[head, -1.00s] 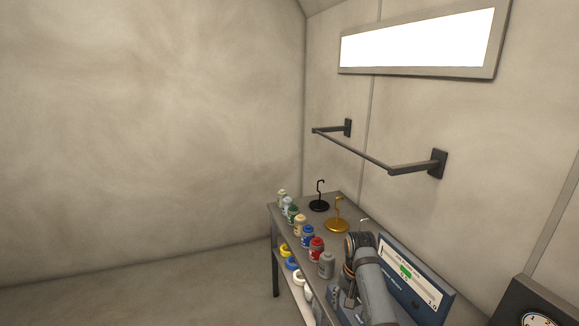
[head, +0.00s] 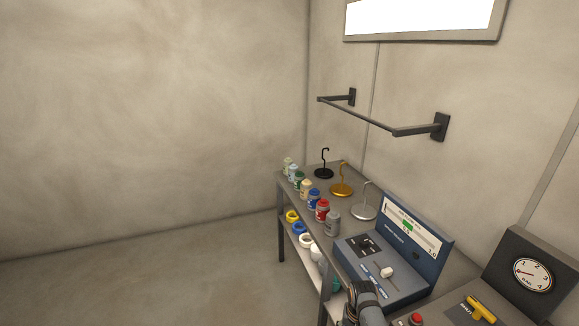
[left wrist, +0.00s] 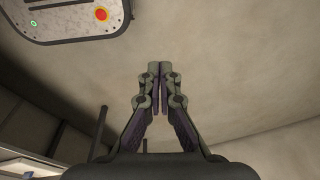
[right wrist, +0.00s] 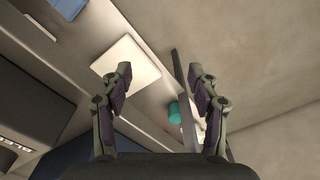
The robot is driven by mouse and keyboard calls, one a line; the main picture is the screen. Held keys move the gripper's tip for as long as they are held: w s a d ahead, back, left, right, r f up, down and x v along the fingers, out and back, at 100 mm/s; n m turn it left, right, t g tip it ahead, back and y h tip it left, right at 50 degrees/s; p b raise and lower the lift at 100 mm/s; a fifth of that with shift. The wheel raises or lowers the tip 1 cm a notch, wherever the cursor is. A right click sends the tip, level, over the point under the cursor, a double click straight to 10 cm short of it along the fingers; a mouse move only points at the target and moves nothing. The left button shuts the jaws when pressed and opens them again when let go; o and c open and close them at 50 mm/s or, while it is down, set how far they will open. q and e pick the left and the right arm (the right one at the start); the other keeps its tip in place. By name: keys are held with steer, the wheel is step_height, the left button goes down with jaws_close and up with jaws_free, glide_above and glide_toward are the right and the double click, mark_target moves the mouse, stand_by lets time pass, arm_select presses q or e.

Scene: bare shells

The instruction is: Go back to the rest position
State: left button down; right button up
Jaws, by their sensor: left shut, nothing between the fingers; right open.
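My left gripper (left wrist: 160,88) is shut and empty in the left wrist view, its fingertips together over bare floor. My right gripper (right wrist: 158,85) is open and empty in the right wrist view, with the bench shelf and floor beyond its fingers. In the head view part of my arm (head: 368,300) shows at the bottom, in front of the blue console; neither gripper's fingers can be made out there.
A bench (head: 345,172) against the right wall carries several jars, black (head: 324,173), gold (head: 341,190) and silver (head: 363,211) hook stands, a blue console (head: 425,240) and a dial box (head: 533,275). A rail (head: 360,114) hangs above. Floor (head: 150,285) at left is clear.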

steer(key=s+d+f+n+b, duration=0.1)
steer(key=s+d+f+b, duration=0.1)
steer(key=s+f, duration=0.9)
steer(key=s+d+f+n+b, duration=0.1)
steer(key=s+d+f+b, duration=0.15)
steer(key=s+f, duration=0.8)
arm_select(q)
step_height(320, 180, down, 10)
steer(key=s+b, duration=0.2)
steer(key=b, duration=0.2)
steer(key=shift+a+r, duration=0.2)
steer(key=shift+a, duration=0.05)
arm_select(e)
steer(key=s+d+f+n, duration=0.1)
steer(key=s+d+f, duration=0.1)
steer(key=s+f, duration=0.6)
steer(key=s+d+f, duration=0.2)
steer(key=s+f, duration=0.6)
steer(key=s, duration=0.5)
steer(key=shift+s+n+t+h, duration=0.3)
steer(key=shift+s+n+t, duration=0.05)
steer(key=shift+n+t, duration=0.05)
